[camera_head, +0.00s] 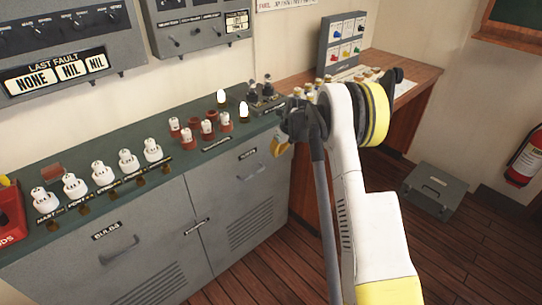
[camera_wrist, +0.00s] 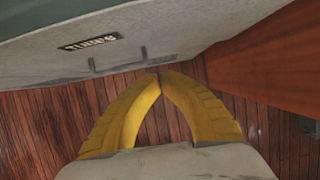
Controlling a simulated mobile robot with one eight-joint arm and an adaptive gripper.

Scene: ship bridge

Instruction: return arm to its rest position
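My arm rises from the lower right in the head view, white and yellow, and bends over near the right end of the green counter. My gripper (camera_wrist: 158,76) shows in the wrist view as two yellow curved fingers with their tips together. Nothing is held between them; the plank floor shows through the gap behind the tips. In the head view a yellow part of my gripper (camera_head: 279,147) shows at the counter's front edge, mostly hidden by the dark wrist.
The green counter (camera_head: 75,233) carries white bulbs (camera_head: 101,172), red-based parts (camera_head: 186,137) and a red box (camera_head: 10,215). Grey cabinet doors (camera_head: 125,250) are below. A wooden desk (camera_head: 417,80) stands behind my arm. A grey box (camera_head: 433,190) sits on the floor near a fire extinguisher (camera_head: 526,158).

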